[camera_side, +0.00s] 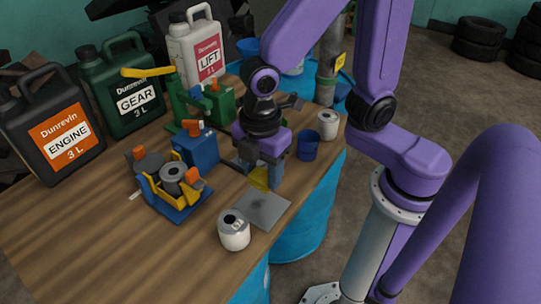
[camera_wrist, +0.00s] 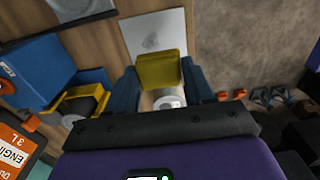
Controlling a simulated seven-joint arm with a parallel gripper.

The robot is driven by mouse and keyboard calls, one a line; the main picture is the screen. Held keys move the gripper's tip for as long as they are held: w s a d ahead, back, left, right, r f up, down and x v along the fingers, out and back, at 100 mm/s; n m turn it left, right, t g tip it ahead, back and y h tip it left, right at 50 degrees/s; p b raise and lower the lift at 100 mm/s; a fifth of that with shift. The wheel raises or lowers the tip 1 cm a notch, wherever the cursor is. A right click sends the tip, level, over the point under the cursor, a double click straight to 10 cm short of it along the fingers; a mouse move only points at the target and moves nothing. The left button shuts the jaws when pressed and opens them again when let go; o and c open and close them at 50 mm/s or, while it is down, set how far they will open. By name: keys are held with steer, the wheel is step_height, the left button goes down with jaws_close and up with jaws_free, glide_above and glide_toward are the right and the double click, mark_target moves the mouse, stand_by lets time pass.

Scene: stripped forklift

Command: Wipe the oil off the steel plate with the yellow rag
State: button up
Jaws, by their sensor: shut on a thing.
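The yellow rag (camera_side: 259,179) is held between the fingers of my gripper (camera_side: 263,176), which is shut on it. In the wrist view the rag (camera_wrist: 158,70) spans the gap between the two blue fingers (camera_wrist: 158,84). The grey steel plate (camera_side: 263,208) lies flat on the wooden bench, just in front of the rag in the side view. It also shows in the wrist view (camera_wrist: 165,28), with faint darker marks on its surface. I cannot tell whether the rag touches the plate; the rag's lower edge is close to the plate's edge.
A white can (camera_side: 234,232) stands by the plate's near corner. A blue cup (camera_side: 308,146) and another white can (camera_side: 328,125) are to the right. Large jugs (camera_side: 122,85) line the back.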

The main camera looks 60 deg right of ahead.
mark_target(263, 208)
steer(key=shift+f, duration=4.15)
steer(key=shift+w+r, duration=0.2)
steer(key=shift+w, duration=0.3)
steer(key=shift+c, duration=0.4)
steer(key=shift+w+f, duration=0.1)
steer(key=shift+w, duration=1.4)
steer(key=shift+s, duration=2.05)
steer(key=shift+r, duration=4.1)
